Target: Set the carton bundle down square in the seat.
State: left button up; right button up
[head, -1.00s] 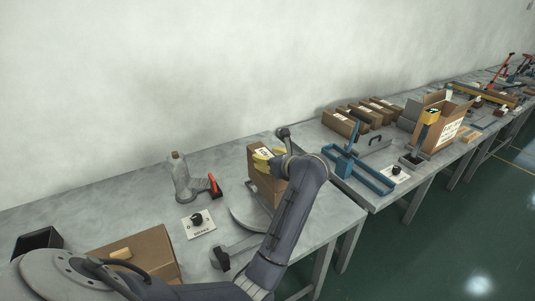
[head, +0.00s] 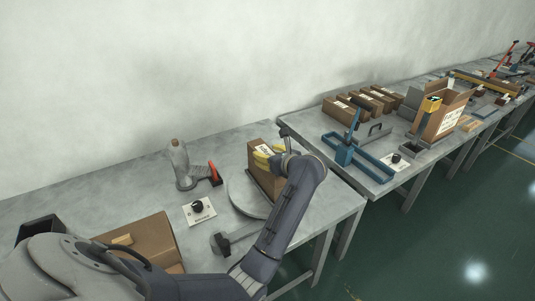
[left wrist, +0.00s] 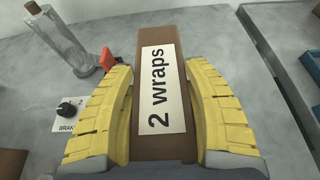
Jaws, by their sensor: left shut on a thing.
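The carton bundle (head: 256,172) is an upright brown carton with a white label. In the left wrist view the carton (left wrist: 152,147) shows its label reading "2 wraps". My left gripper (left wrist: 165,105) is shut on it, with a yellow ribbed finger on each side. In the head view the gripper (head: 268,156) holds its upper part. The carton is over or on a round grey disc (head: 240,195) on the near table. I cannot tell whether its base touches the disc, and no separate seat can be made out. My right gripper is not in view.
A clear bottle (head: 179,158), a red-handled tool (head: 213,172) and a black knob on a white plate (head: 198,207) stand left of the disc. An open brown box (head: 150,240) is at the front left. A blue fixture (head: 372,170) and several cartons (head: 350,106) are on the farther table.

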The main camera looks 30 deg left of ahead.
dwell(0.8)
pick_arm(q)
jog(key=o, duration=1.4)
jog(key=shift+c, duration=0.2)
jog(key=shift+o, duration=1.4)
jog(key=shift+f, duration=0.2)
jog(key=shift+v, duration=3.8)
jog(key=shift+r, duration=0.1)
